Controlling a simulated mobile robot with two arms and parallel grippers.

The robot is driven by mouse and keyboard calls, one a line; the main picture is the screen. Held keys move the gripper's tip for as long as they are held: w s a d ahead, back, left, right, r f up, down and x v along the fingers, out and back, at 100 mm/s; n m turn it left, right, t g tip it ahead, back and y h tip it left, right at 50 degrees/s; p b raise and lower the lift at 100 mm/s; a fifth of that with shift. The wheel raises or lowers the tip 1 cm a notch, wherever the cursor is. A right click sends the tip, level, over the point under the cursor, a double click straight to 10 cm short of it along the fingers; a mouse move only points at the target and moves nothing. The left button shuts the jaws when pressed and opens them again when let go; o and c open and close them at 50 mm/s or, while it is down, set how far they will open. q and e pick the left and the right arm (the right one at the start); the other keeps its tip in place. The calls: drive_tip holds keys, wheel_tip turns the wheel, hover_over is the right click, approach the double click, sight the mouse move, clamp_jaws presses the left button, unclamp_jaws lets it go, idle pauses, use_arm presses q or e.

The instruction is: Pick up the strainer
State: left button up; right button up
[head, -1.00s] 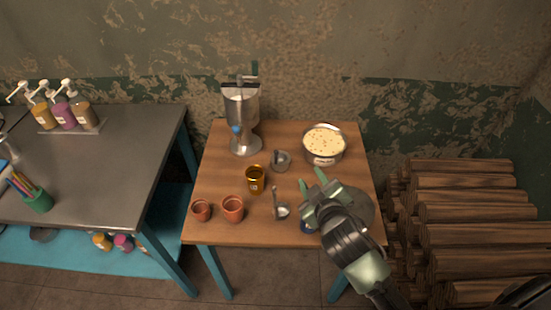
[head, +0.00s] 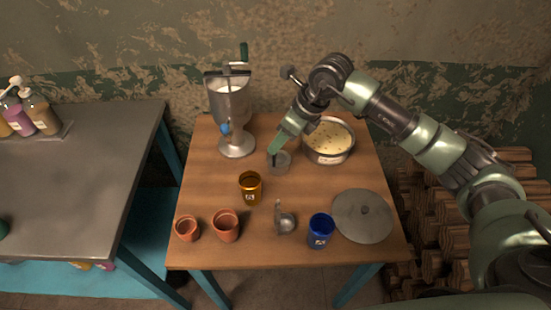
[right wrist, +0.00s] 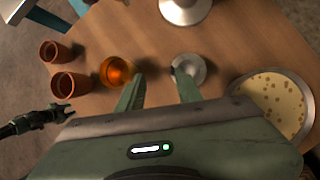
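The strainer appears to be the small round grey metal utensil (head: 280,165) on the wooden table, left of the pot; its fine detail is too small to tell. My right gripper (head: 275,148) reaches over it from the right, with the fingers partly covering it. In the right wrist view, the fingers of my right gripper (right wrist: 158,76) are apart with nothing between them. The strainer (right wrist: 190,69) lies just beyond the right-hand finger, which overlaps its edge in that view. I cannot tell whether they touch.
A pot of pale, spotted liquid (head: 328,139) stands close to my right gripper. A metal dispenser (head: 232,115) stands at the back left. An amber cup (head: 250,187), clay cups (head: 226,226), a ladle (head: 286,223), a blue cup (head: 320,231) and a round lid (head: 362,216) occupy the front.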

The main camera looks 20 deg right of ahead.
sight(279, 154)
drive_tip(key=shift+h, duration=0.3)
drive_tip(key=p+x, duration=0.1)
drive_tip(key=x, duration=0.1)
drive_tip(key=d+p+x, duration=0.1)
drive_tip(key=x, duration=0.3)
drive_tip(key=shift+w+f+p, duration=0.4)
drive_tip(key=shift+w+f, duration=0.05)
drive_tip(key=shift+w, duration=0.05)
drive_tip(key=shift+w+f, duration=0.1)
drive_tip(key=shift+f, duration=0.15)
clamp_jaws()
idle(0.5)
